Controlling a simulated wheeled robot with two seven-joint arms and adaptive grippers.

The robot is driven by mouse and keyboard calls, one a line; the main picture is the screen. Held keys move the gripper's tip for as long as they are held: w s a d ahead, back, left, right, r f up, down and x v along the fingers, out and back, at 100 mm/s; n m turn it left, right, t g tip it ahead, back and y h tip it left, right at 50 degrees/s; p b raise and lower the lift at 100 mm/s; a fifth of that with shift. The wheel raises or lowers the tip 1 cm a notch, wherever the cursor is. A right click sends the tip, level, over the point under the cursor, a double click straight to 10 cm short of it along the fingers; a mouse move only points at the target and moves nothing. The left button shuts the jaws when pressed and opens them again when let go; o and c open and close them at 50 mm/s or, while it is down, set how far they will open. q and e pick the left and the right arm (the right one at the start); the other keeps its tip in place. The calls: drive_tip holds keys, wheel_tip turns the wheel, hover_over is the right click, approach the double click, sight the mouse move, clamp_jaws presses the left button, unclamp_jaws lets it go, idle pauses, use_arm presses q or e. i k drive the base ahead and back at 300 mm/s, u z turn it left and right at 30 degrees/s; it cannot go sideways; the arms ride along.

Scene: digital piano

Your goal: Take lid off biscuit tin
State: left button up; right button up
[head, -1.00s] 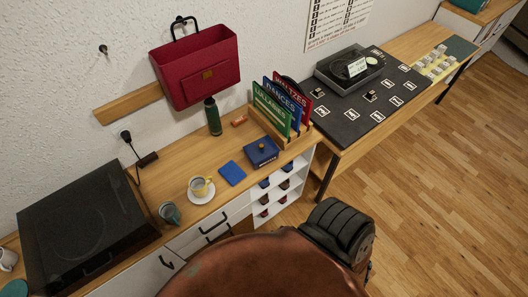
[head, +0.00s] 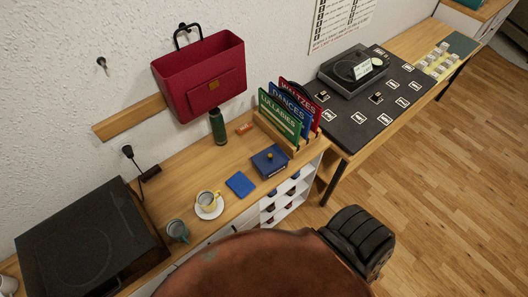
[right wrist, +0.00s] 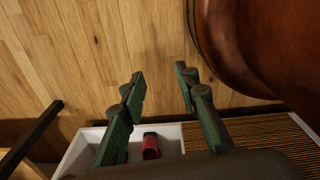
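My left gripper shows in neither view.
A blue cloth or pad (head: 240,185), a cup on a saucer (head: 208,205) and a teal mug (head: 177,230) stand left of the tin. A rack of upright folders (head: 284,118) and a green bottle (head: 217,127) stand behind it.

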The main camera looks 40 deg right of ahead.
sight(270, 157)
drive_tip(key=u, duration=0.05)
drive_tip(key=i, duration=0.15)
drive_tip(key=z, duration=1.6)
drive_tip(key=k, duration=1)
drive_tip(key=z, duration=0.45)
drive_tip(key=i, duration=0.75)
drive_tip(key=z, duration=0.35)
